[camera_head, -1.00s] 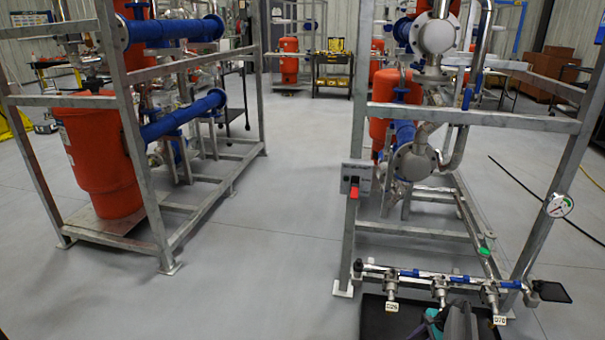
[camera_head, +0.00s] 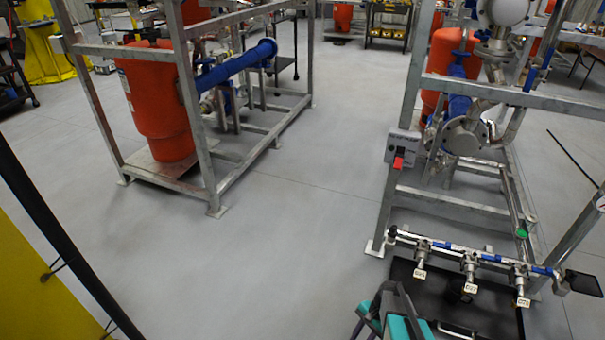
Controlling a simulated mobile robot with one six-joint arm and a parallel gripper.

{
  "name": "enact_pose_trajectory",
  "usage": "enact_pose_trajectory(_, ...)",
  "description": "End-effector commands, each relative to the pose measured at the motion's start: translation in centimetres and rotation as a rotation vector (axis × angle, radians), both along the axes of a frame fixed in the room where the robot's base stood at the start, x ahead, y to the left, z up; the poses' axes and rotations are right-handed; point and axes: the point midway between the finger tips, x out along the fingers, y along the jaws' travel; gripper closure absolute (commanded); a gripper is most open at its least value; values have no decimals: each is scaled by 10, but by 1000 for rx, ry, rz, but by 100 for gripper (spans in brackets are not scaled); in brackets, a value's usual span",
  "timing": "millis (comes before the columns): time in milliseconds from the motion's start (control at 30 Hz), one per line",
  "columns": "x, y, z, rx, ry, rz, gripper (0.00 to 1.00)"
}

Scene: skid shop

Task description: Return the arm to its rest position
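A teal and dark grey part (camera_head: 392,318), seemingly of my arm, pokes up at the bottom edge of the head view, right of centre. It stands just left of a black tray (camera_head: 497,322) on the floor. Only its upper end shows, and the rest is cut off by the frame. I cannot make out fingertips on it, so whether my gripper is open or holds something cannot be told.
At right stands a metal skid frame (camera_head: 397,205) with a red-switched box (camera_head: 402,150) and a low valve manifold (camera_head: 455,247). Another skid with a red tank (camera_head: 157,110) stands left. A yellow panel (camera_head: 45,275) is close at lower left. Grey floor (camera_head: 285,240) between is clear.

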Motion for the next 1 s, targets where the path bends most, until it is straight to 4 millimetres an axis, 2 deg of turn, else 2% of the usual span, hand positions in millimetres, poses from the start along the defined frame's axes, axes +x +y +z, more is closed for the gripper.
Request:
enact_pose_trajectory(33,-19,14,12,-2,10,52,69)
enact_pose_trajectory(233,-77,47,34,-11,29,260,69)
enact_pose_trajectory(400,-123,60,52,-12,42,434,69)
enact_pose_trajectory(533,-155,62,66,-10,49,560,69)
enact_pose_trajectory(733,-186,52,81,-1,48,711,69)
enact_pose_trajectory(900,-198,42,92,12,34,834,69)
enact_pose_trajectory(1000,-197,38,92,24,27,896,69)
